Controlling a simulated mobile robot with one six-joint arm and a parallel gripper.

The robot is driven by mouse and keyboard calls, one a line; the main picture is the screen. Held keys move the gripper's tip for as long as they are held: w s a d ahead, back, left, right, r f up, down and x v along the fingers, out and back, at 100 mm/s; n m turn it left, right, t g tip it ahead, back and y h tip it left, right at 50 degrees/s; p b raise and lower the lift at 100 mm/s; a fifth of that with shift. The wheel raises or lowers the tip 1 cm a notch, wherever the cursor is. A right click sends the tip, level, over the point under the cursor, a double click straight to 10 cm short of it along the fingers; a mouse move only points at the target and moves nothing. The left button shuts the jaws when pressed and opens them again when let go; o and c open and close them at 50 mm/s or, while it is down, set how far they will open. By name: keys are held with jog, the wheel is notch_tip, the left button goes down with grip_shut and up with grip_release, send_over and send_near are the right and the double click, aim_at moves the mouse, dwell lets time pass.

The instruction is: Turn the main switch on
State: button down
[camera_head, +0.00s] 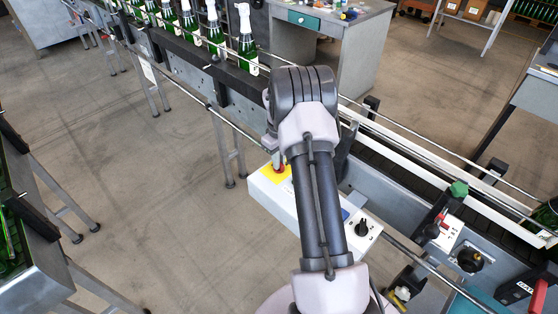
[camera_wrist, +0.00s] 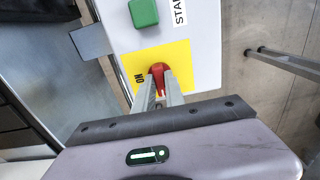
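The main switch is a red knob (camera_wrist: 158,70) on a yellow plate (camera_wrist: 182,60), with an ON label at the plate's left in the wrist view. The switch also shows in the head view (camera_head: 279,166), on the top of a white control box (camera_head: 268,194). My gripper (camera_wrist: 161,84) is at the switch, its two narrow fingers close together on either side of the red handle. The fingers appear closed on it. They hide part of the knob, so its exact angle is hard to read. In the head view my arm hides the gripper.
A green START button (camera_wrist: 144,13) sits beside the yellow plate. A black knob (camera_head: 362,228) is at the box's other end. A conveyor (camera_head: 415,160) runs behind the box, with green bottles (camera_head: 216,32) at upper left. Open floor (camera_head: 150,180) lies to the left.

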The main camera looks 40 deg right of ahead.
jog(key=shift+m, duration=0.4)
jog(key=m, duration=0.3)
jog(key=shift+m, duration=0.4)
jog(key=m, duration=0.4)
jog(key=shift+m+b, duration=0.3)
jog(key=m, duration=0.4)
jog(key=shift+b, duration=0.4)
jog(key=shift+m+b, duration=0.4)
jog(key=shift+m, duration=2)
jog(key=c, duration=1.4)
grip_release()
